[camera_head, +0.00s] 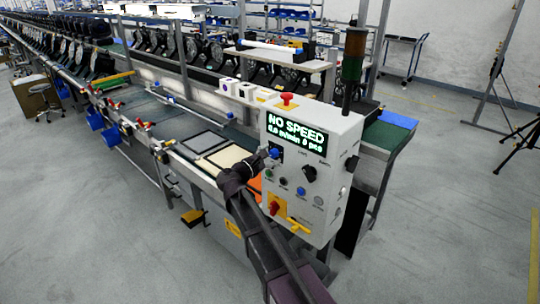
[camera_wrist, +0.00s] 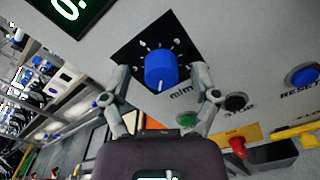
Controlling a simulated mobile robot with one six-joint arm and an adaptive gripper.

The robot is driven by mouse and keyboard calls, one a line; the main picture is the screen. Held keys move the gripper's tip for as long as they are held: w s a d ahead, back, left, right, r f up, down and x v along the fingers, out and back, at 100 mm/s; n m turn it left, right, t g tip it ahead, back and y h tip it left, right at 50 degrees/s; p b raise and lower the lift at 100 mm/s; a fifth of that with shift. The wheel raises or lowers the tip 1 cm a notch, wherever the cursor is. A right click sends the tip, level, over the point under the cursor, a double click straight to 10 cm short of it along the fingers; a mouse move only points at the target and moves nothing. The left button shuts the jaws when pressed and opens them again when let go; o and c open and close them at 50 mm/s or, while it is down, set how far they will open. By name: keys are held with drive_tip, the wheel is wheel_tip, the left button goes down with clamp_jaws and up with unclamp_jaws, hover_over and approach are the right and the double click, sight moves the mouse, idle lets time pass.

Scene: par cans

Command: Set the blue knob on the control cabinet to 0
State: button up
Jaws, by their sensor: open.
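The control cabinet (camera_head: 312,160) is a white box at the line's end, with a screen (camera_head: 296,135) reading "NO SPEED" and "0.0 m/min 0 pcs". The blue knob (camera_wrist: 160,68) sits on a black dial plate with white marks in the wrist view, and also shows small in the head view (camera_head: 274,153). A white pointer mark is at the knob's lower edge. My gripper (camera_wrist: 160,92) is open, its two fingers on either side of and below the knob, apart from it. In the head view my gripper (camera_head: 262,160) is close in front of the cabinet's left side.
Near the knob are a green button (camera_wrist: 187,119), a black button (camera_wrist: 236,101), a blue reset button (camera_wrist: 302,76) and a red knob (camera_wrist: 237,146) on yellow. A black knob (camera_head: 309,173) is to the right.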

drive_tip(key=v, duration=1.2)
drive_tip(key=shift+s, duration=0.1)
idle(0.4)
